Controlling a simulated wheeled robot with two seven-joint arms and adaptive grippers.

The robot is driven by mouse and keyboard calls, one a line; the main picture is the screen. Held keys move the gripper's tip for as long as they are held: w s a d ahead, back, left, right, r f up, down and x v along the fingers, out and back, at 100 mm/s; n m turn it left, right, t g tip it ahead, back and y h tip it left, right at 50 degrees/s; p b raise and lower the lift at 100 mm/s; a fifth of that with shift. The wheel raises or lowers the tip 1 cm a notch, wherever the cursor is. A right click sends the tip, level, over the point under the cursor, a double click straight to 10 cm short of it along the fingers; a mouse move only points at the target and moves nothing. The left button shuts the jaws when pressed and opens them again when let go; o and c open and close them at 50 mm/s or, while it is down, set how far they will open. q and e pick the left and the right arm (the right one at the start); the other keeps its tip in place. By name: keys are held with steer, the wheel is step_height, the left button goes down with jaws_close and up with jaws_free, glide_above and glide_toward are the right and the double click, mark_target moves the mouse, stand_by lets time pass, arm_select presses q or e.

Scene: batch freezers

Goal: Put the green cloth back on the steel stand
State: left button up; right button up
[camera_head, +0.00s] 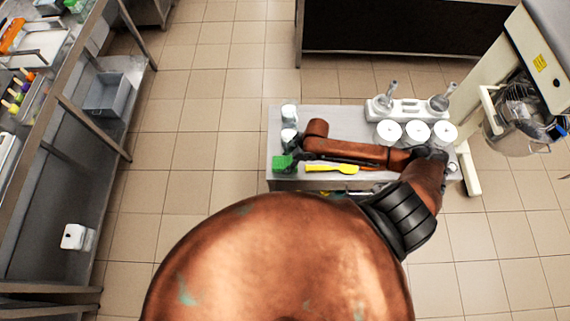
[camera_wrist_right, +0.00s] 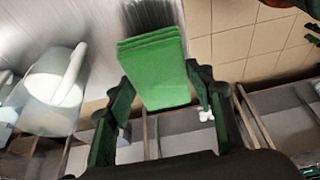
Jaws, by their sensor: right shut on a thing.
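The green cloth (camera_head: 283,163) is a small folded green block at the left front corner of the steel stand (camera_head: 370,177). In the right wrist view the cloth (camera_wrist_right: 152,62) stands between the two dark fingers of my right gripper (camera_wrist_right: 160,100), which is shut on it. My right gripper (camera_head: 291,153) shows small and dark in the head view, at the left end of my copper forearm lying across the stand. I cannot tell whether the cloth touches the steel top. My left gripper is not in view.
White tubs (camera_head: 417,133) and a white tray with two tools (camera_head: 405,108) stand on the stand's back right. Two small white containers (camera_head: 289,125) are near its left edge. A yellow spatula (camera_head: 333,168) lies at the front. A machine (camera_head: 520,100) stands right; shelving (camera_head: 70,120) is left.

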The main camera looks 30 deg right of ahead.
mark_target(286, 164)
steer(key=shift+w+a+f, duration=0.15)
steer(key=shift+w+f, duration=0.35)
steer(key=shift+f, duration=0.05)
steer(key=shift+f+p, duration=0.4)
steer(key=shift+f, duration=1.15)
steer(key=shift+f, duration=0.1)
steer(key=o, duration=1)
steer(key=b+v, duration=0.1)
steer(key=v, duration=1.1)
steer(key=shift+a, duration=0.1)
